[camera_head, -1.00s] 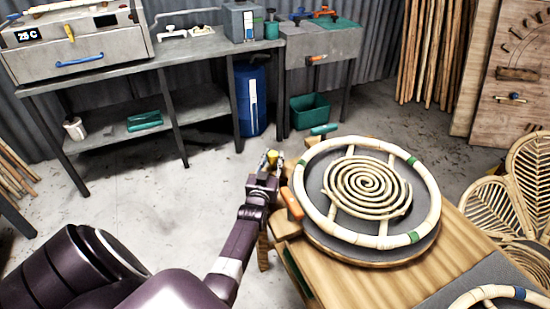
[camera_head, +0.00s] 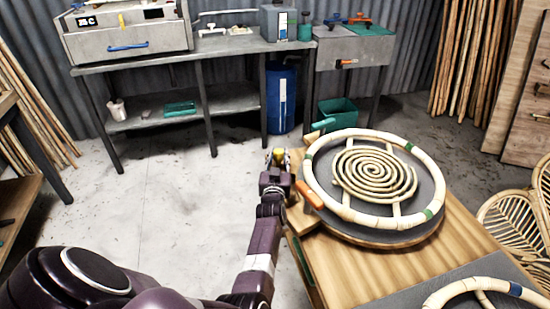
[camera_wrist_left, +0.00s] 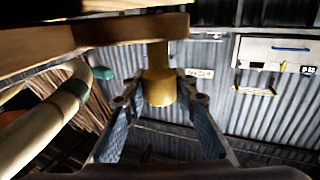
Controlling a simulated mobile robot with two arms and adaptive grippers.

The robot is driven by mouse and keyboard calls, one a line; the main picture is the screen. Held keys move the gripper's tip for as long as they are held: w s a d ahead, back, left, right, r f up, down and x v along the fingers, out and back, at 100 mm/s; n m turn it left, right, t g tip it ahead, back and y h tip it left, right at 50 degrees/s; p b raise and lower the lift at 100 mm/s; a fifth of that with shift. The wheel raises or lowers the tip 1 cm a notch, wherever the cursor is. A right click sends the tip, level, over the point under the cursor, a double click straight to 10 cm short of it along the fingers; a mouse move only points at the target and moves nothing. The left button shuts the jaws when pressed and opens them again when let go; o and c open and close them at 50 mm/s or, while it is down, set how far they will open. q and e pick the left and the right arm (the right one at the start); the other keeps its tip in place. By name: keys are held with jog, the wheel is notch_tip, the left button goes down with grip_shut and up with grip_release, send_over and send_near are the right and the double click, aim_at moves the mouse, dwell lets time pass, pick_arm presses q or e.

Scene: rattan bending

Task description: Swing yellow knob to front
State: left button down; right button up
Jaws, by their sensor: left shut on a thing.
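The yellow knob (camera_head: 279,154) is at the left edge of the wooden bench (camera_head: 375,275), beside a round jig. My left gripper (camera_head: 277,160) is shut on it, with its arm coming up from the bottom of the head view. In the left wrist view the knob (camera_wrist_left: 160,88) is a short yellow cylinder under a wooden bar (camera_wrist_left: 110,33), between the two fingers of my left gripper (camera_wrist_left: 160,100). The fingers hide part of the knob in the head view. My right gripper is not in view.
A rattan ring with a spiral (camera_head: 375,175) lies on the round jig, close right of my gripper. An orange handle (camera_head: 310,195) and a green handle (camera_head: 323,125) stick out nearby. A grey workbench (camera_head: 230,46) stands behind. The floor (camera_head: 165,210) at left is clear.

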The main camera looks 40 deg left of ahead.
pick_arm(q)
jog(key=c, duration=1.5)
grip_release()
jog(key=shift+r, duration=5)
